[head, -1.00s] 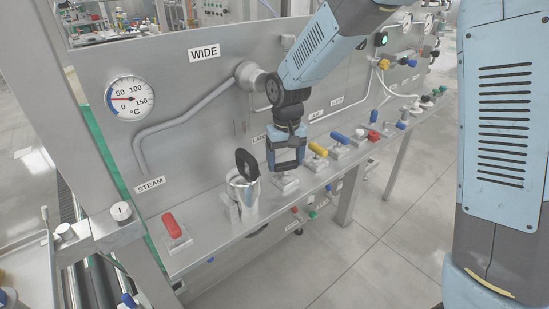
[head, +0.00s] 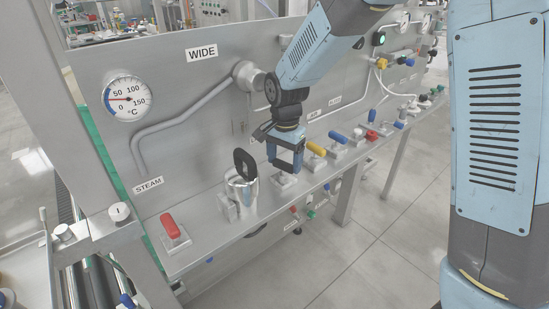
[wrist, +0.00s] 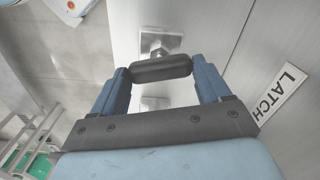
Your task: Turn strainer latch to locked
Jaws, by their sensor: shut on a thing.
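The strainer latch is a dark, rounded bar handle (wrist: 162,69) on a square metal plate (wrist: 161,43) in the wrist view. My gripper (wrist: 160,73) is shut on this handle, with one blue finger at each end of the bar. In the head view my gripper (head: 285,167) reaches down over the latch's base plate (head: 284,180) on the steel shelf, and the handle is mostly hidden by the fingers. A label reading LATCH (wrist: 281,95) is on the panel at the right in the wrist view.
A red handle (head: 170,226) is farther left. A yellow handle (head: 316,149) and a blue handle (head: 338,137) sit close on the right. The panel (head: 215,115) rises behind.

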